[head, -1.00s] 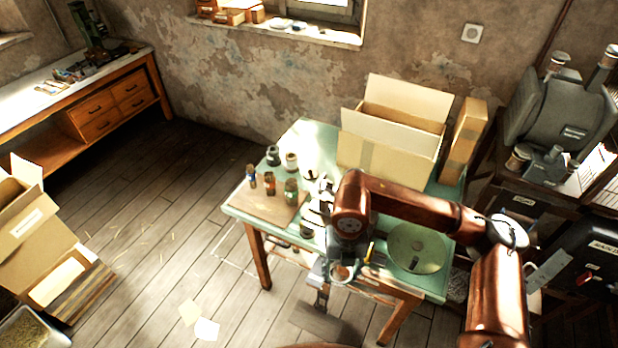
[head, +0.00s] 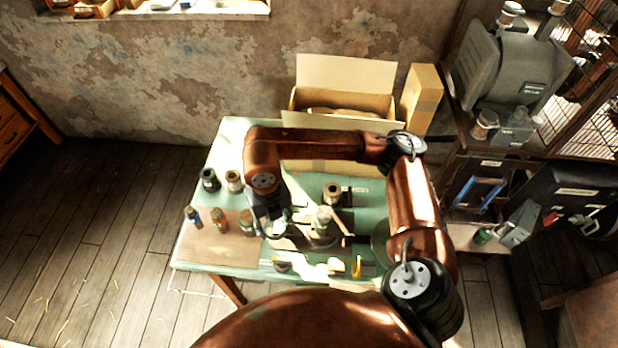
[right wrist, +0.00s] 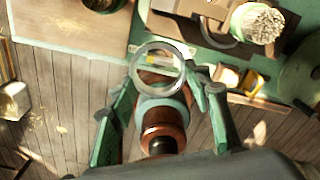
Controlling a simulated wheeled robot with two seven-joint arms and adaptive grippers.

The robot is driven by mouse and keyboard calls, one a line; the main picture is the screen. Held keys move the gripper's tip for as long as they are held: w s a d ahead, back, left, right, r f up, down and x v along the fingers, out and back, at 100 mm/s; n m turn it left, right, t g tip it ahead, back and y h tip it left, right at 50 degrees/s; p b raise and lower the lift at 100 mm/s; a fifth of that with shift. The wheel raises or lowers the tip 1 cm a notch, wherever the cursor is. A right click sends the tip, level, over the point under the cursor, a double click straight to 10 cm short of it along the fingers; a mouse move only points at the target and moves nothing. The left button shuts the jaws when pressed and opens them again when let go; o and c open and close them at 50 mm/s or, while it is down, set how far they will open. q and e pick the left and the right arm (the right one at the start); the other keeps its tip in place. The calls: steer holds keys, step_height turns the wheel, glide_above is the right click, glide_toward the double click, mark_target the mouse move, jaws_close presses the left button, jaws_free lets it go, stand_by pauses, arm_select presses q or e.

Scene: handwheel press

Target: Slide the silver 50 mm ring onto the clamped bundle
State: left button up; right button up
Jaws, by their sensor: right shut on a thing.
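The silver ring (right wrist: 182,62) shows in the right wrist view, held between the fingertips of my right gripper (right wrist: 165,72). Its opening faces the camera. In the head view my right gripper (head: 272,226) is over the green table, left of the bundle, and the ring is hard to make out there. The bundle of pale sticks (right wrist: 259,22) stands in a clamp (right wrist: 212,12) at the upper right of the wrist view. It also shows in the head view (head: 322,216). Ring and bundle are apart in the wrist view. My left gripper is not in view.
The green table (head: 225,143) carries an open cardboard box (head: 345,72) at the back. Two dark-topped jars (head: 209,180) and several small bundles (head: 219,219) stand at the left, beside or on a brown board (head: 208,248). A yellow tool (head: 357,266) is near the front edge.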

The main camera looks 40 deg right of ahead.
steer(key=w+d+r+p, duration=0.1)
steer(key=p, duration=0.1)
steer(key=m+p, duration=0.1)
steer(key=p, duration=1.2)
glide_above(325, 213)
steer(key=a, duration=0.1)
steer(key=shift+w+a+r, duration=0.2)
steer(key=shift+w+r, duration=0.15)
steer(key=shift+r, duration=0.1)
steer(key=shift+s+d+f+m, duration=0.2)
steer(key=shift+s+d+m, duration=0.15)
steer(key=shift+d, duration=0.4)
steer(key=shift+s, duration=0.15)
steer(key=shift+w+f+b, duration=0.3)
steer(key=shift+f, duration=0.4)
steer(key=shift+s+f+b, duration=0.2)
steer(key=shift+f+b, duration=0.1)
steer(key=shift+f, duration=0.35)
steer(key=shift+w+f+b, duration=0.15)
steer(key=shift+f+b, duration=0.15)
steer(key=shift+f, duration=0.2)
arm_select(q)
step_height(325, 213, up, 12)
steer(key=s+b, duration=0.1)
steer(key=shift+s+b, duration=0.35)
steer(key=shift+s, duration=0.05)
arm_select(e)
steer(key=shift+f, duration=1)
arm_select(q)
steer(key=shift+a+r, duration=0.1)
